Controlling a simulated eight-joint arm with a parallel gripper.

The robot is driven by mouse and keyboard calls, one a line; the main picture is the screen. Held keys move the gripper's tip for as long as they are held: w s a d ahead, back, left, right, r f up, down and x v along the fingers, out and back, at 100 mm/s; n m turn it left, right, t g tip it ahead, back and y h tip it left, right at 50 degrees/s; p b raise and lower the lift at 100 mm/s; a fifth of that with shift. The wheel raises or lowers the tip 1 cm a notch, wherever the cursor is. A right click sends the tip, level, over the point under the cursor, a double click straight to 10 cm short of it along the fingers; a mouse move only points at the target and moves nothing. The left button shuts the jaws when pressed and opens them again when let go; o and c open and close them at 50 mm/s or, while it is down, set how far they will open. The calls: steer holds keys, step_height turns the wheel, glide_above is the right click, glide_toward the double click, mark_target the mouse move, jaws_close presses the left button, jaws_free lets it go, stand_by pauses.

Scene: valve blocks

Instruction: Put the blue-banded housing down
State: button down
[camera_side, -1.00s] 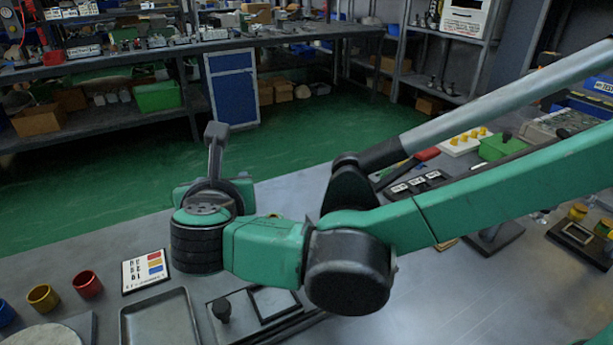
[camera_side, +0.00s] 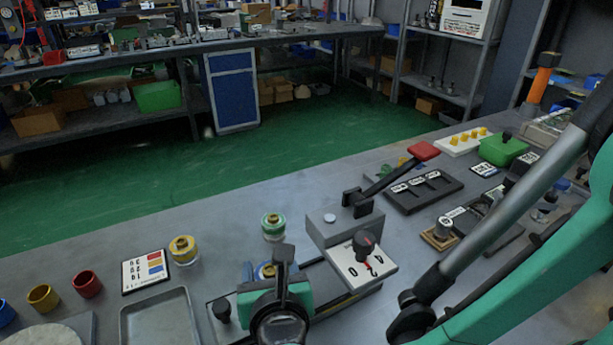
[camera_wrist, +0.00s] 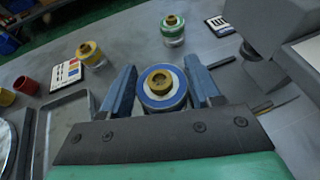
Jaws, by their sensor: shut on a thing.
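The blue-banded housing (camera_wrist: 147,101) has a blue ring and a brass-coloured top with a hole. In the wrist view it sits between the two blue-grey fingers of my gripper (camera_wrist: 160,70), which is shut on it. In the side view the housing (camera_side: 264,269) shows only in part behind my gripper (camera_side: 279,284). It is close above or at the rail area in front of the lever block. Its underside is hidden, so I cannot tell if it touches anything.
A yellow-banded housing (camera_side: 183,251) and a green-banded housing (camera_side: 273,227) stand behind on the bench. A lever block with a numbered plate (camera_side: 362,262) is close on the right. An empty grey tray (camera_side: 161,322) and a colour card (camera_side: 145,271) lie to the left.

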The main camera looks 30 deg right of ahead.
steer(key=shift+f, duration=0.5)
steer(key=shift+f, duration=0.6)
steer(key=shift+c, duration=0.5)
jaws_free()
